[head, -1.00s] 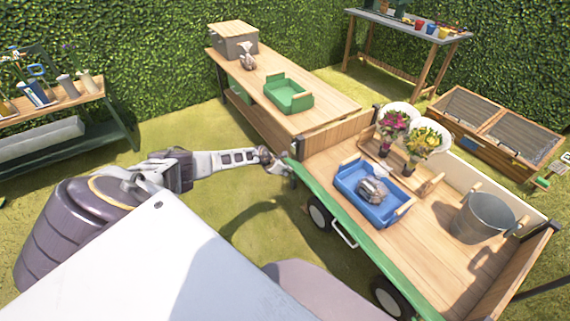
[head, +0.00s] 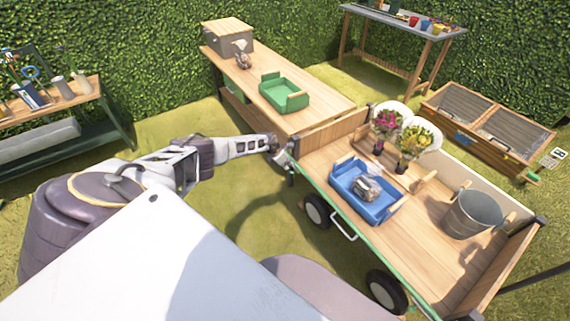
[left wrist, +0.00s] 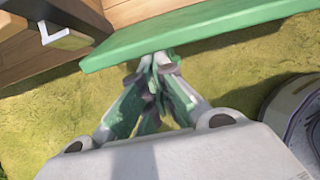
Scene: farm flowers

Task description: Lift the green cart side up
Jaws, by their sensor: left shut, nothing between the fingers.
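The cart (head: 430,262) has a wooden bed, and its green side (head: 345,224) shows as a thin strip along the near edge, below bed level. In the left wrist view the green side (left wrist: 215,34) is a long board across the top. My left gripper (head: 284,158) is at the cart's near left corner. The left wrist view shows its fingertips (left wrist: 158,62) together and empty, right at the board's lower edge in the picture; I cannot tell whether they touch it. My right gripper is in neither view.
On the cart are a blue tray (head: 350,177), flower bunches (head: 415,140) and a metal bucket (head: 472,214). A wooden bench (head: 310,112) with a green tray (head: 285,97) stands behind its left end. Grass left of the cart is clear.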

